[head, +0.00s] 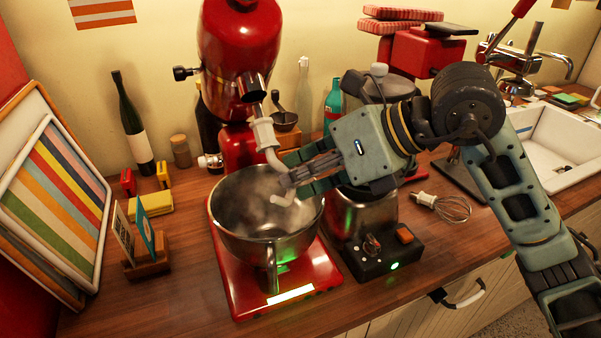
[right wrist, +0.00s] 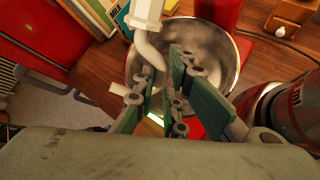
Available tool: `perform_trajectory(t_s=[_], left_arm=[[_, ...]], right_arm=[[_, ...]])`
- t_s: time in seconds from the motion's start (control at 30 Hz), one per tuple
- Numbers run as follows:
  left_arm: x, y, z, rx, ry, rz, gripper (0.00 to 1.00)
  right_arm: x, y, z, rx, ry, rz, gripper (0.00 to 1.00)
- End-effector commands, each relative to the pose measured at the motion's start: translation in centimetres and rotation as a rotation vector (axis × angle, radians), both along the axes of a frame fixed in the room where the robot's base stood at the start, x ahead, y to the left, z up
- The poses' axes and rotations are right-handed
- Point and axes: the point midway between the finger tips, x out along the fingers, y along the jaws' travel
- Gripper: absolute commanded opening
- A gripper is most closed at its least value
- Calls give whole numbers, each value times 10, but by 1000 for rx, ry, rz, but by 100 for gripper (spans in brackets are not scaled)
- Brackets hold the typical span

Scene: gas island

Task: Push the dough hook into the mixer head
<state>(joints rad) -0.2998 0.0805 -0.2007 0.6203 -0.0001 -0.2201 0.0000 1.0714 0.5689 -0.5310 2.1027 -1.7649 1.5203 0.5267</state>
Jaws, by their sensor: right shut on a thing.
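The white dough hook (head: 264,134) stands nearly upright above the steel bowl (head: 230,228), its collar up and its curved end over the bowl. My right gripper (head: 292,172) is shut on the curved lower part of the hook, which also shows in the right wrist view (right wrist: 152,48) with the fingers (right wrist: 165,95) around it. The red mixer head (head: 240,45) is above, with its metal socket (head: 253,88) just over the hook's collar. I cannot tell whether hook and socket touch. My left gripper is not in view.
The bowl stands on the red mixer base (head: 262,292). A dark appliance with a steel jug (head: 368,218) is close beside it, under my right gripper. A whisk (head: 445,206) lies to the right. A card holder (head: 146,262) and dark bottle (head: 130,125) stand left.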

Motion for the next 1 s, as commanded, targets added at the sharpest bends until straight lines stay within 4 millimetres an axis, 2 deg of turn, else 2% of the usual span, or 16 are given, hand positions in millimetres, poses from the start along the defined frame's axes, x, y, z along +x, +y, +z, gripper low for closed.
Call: perform_trajectory(t_s=[1.0], left_arm=[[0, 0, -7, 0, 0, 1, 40]], right_arm=[[0, 0, 0, 1, 0, 0, 0]])
